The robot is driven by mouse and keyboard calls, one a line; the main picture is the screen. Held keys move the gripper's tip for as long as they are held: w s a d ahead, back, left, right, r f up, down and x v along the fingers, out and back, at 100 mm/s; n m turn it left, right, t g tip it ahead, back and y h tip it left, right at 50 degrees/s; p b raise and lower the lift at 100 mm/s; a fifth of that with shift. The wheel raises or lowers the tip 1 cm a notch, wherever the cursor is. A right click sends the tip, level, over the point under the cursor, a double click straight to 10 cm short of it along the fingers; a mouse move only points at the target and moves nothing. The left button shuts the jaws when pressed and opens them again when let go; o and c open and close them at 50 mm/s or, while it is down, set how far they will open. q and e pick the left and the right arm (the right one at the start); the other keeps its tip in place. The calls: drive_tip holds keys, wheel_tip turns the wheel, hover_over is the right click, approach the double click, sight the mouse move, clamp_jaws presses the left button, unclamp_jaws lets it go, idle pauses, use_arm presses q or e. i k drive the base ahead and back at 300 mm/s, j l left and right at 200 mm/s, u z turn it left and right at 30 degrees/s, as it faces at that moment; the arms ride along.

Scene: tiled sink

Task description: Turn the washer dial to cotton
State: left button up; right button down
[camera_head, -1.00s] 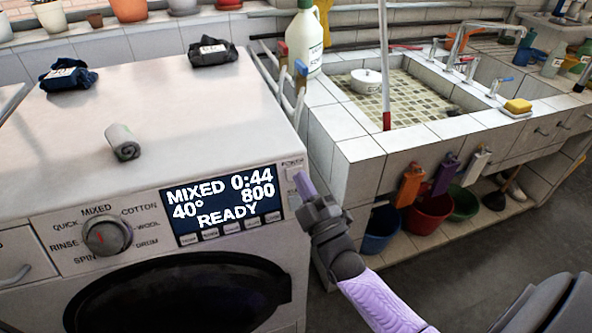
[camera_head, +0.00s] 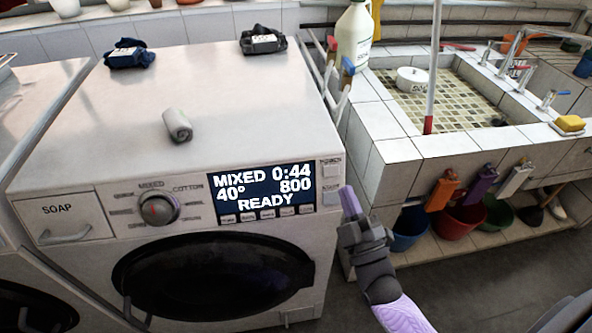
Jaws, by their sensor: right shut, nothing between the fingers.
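The washer dial (camera_head: 159,208) is a round grey knob with a red mark, on the white washer's front panel (camera_head: 105,200). Labels ring it, with MIXED above it and COTTON (camera_head: 188,188) at its upper right. The red mark's exact direction is too small to tell. The display (camera_head: 262,194) reads MIXED, 0:44, 40°, 800, READY. My right gripper (camera_head: 348,203) is shut and empty, beside the right edge of the washer front, well to the right of the dial and apart from it. My left gripper is not in view.
A tiled sink (camera_head: 455,140) stands at the right, with buckets (camera_head: 460,222) below. Open floor lies before it.

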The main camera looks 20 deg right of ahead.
sight(157, 212)
drive_tip(key=i+j+z, duration=0.1)
drive_tip(key=j+z, duration=0.15)
drive_tip(key=j, duration=0.6)
drive_tip(key=j+z, duration=0.25)
drive_tip(key=j, duration=0.65)
